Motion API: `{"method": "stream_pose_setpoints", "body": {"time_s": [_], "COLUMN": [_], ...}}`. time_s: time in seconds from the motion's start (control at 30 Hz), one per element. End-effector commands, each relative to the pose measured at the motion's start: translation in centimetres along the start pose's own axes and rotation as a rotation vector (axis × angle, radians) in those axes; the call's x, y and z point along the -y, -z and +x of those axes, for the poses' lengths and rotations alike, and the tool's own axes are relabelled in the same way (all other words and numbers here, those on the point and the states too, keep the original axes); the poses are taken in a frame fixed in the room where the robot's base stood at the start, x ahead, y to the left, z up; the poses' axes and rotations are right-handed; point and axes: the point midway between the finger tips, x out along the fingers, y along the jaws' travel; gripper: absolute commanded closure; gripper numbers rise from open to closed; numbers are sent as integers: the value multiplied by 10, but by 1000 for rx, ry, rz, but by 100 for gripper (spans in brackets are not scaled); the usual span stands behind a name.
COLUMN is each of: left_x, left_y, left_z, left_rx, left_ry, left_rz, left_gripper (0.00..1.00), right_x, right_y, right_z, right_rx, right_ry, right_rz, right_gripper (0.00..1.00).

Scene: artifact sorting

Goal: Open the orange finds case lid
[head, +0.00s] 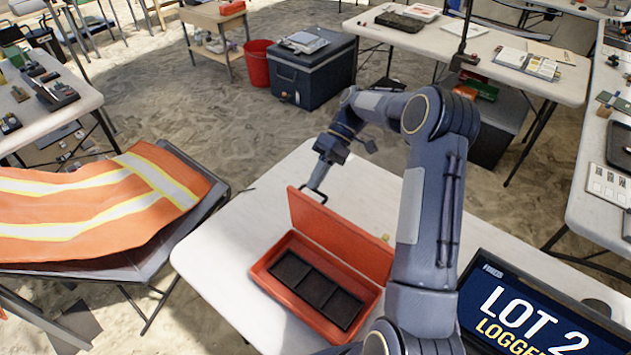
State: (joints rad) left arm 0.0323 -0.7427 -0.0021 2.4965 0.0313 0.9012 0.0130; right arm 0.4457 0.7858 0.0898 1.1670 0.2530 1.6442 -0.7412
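The orange finds case (262,270) stands on the white table in front of me. Its lid (345,238) is raised on the far side, so the case is open. Inside is a dark insert (318,289) with three compartments that look empty. My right gripper (317,186) is at the upper left of the lid, by a dark handle-like bar at its top edge. I cannot tell whether its fingers are closed on that bar. My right arm passes in front of the table's right part. My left gripper is not in view.
The white table (215,247) is clear left of the case. A dark screen reading "LOT 2 LOGGED" (530,320) stands at right. An orange reflective vest (95,200) lies on a cot at left. A cooler (312,75) and red bucket (257,63) stand behind.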

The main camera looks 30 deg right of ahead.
Motion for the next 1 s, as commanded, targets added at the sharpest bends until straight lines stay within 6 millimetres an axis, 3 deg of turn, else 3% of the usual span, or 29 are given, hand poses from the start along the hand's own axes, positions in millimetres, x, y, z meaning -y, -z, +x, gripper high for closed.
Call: {"method": "stream_pose_setpoints", "body": {"time_s": [0.03,0.2,0.8,0.83,1.0], "left_x": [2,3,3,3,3], "left_y": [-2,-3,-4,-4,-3], "left_z": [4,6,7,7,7], "left_rx": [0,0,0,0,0], "left_ry": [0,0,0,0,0], "left_rz": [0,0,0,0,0], "left_gripper": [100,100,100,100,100], "right_x": [-13,-18,-21,-21,-19], "right_y": [-4,-4,-4,-4,-3], "right_z": [9,8,7,7,6], "right_rx": [14,16,18,18,15], "right_ry": [-4,-3,-1,-1,-1], "right_rz": [12,12,11,11,9], "right_gripper": [100,100,100,88,69]}}
